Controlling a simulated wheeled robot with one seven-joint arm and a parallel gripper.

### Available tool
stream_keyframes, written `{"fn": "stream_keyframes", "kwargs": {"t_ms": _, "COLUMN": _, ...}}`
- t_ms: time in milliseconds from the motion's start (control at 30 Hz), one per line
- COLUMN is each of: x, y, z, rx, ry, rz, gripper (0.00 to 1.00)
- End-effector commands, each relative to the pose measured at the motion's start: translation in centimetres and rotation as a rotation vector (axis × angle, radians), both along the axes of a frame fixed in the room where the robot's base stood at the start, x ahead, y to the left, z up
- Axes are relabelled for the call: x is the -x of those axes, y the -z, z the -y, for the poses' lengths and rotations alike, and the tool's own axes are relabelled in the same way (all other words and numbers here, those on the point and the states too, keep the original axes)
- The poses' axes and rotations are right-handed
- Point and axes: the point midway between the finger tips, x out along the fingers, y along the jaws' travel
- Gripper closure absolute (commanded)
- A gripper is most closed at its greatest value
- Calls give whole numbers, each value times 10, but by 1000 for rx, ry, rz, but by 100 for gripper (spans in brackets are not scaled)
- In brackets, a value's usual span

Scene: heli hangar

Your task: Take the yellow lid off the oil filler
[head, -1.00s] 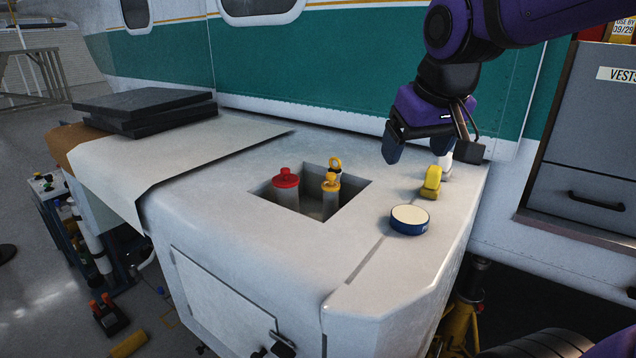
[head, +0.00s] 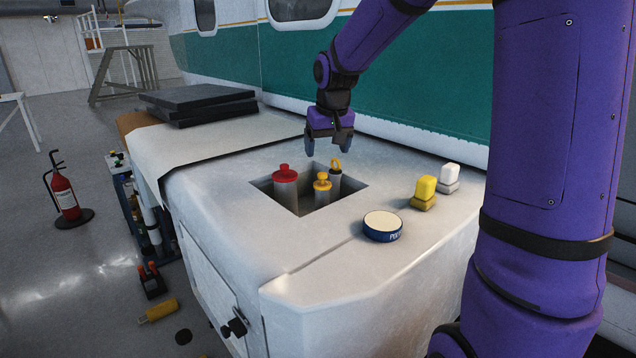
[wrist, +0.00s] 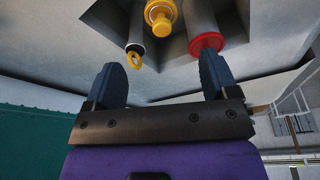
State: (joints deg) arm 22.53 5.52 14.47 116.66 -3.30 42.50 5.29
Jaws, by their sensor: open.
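The yellow lid (head: 322,184) sits on a short grey filler tube in the square recess of the white cowling. In the wrist view the yellow lid (wrist: 160,14) is at the top edge, partly cut off. A red lid (head: 285,173) caps a wider tube to its left, also seen in the wrist view (wrist: 206,43). A yellow ring handle (head: 336,164) stands on a tube behind, and in the wrist view (wrist: 135,60) it is near one finger. My gripper (head: 329,148) is open and empty above the back of the recess, apart from all three. Its two fingers (wrist: 162,78) point towards the tubes.
A round cream-topped tin (head: 383,226), a yellow block-like object (head: 424,192) and a white one (head: 449,178) stand right of the recess. Dark flat slabs (head: 200,105) lie at the left back. The green-striped fuselage (head: 420,85) rises close behind.

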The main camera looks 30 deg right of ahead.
Motion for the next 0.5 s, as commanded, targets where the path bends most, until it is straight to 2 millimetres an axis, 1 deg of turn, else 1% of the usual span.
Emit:
{"fn": "stream_keyframes", "kwargs": {"t_ms": 33, "x": -1, "y": 8, "z": 0, "rx": -1, "ry": 0, "rz": -5, "gripper": 20}}
{"fn": "stream_keyframes", "kwargs": {"t_ms": 200, "x": -8, "y": 32, "z": 1, "rx": -1, "ry": 0, "rz": -4, "gripper": 20}}
{"fn": "stream_keyframes", "kwargs": {"t_ms": 300, "x": -10, "y": 40, "z": 2, "rx": 0, "ry": 0, "rz": -2, "gripper": 20}}
{"fn": "stream_keyframes", "kwargs": {"t_ms": 433, "x": -12, "y": 46, "z": 2, "rx": 0, "ry": 0, "rz": -2, "gripper": 20}}
{"fn": "stream_keyframes", "kwargs": {"t_ms": 500, "x": -14, "y": 53, "z": 2, "rx": -2, "ry": 0, "rz": -3, "gripper": 20}}
